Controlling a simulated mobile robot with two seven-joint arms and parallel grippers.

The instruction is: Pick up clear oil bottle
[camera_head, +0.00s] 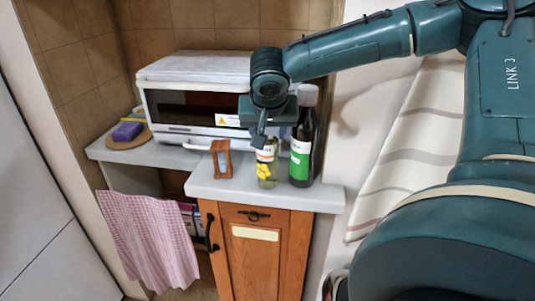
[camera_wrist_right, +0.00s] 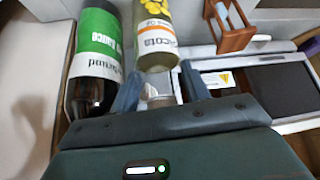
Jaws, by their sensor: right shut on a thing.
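The clear oil bottle (camera_head: 267,172), with a white and orange label and yellow pictures, is upright at the counter's right part. It also shows in the right wrist view (camera_wrist_right: 156,30), upper middle. My right gripper (camera_head: 263,138) comes down on it from above, shut on its upper part. In the right wrist view the two fingers of this gripper (camera_wrist_right: 160,85) lie on either side of the bottle's neck. Whether its base touches the counter is hard to tell. My left gripper is in neither view.
A dark bottle with a green label (camera_head: 301,155) stands close on the right. A small wooden holder (camera_head: 221,158) stands to the left. A white toaster oven (camera_head: 190,70) is behind. The grey counter's front edge (camera_head: 270,195) is near.

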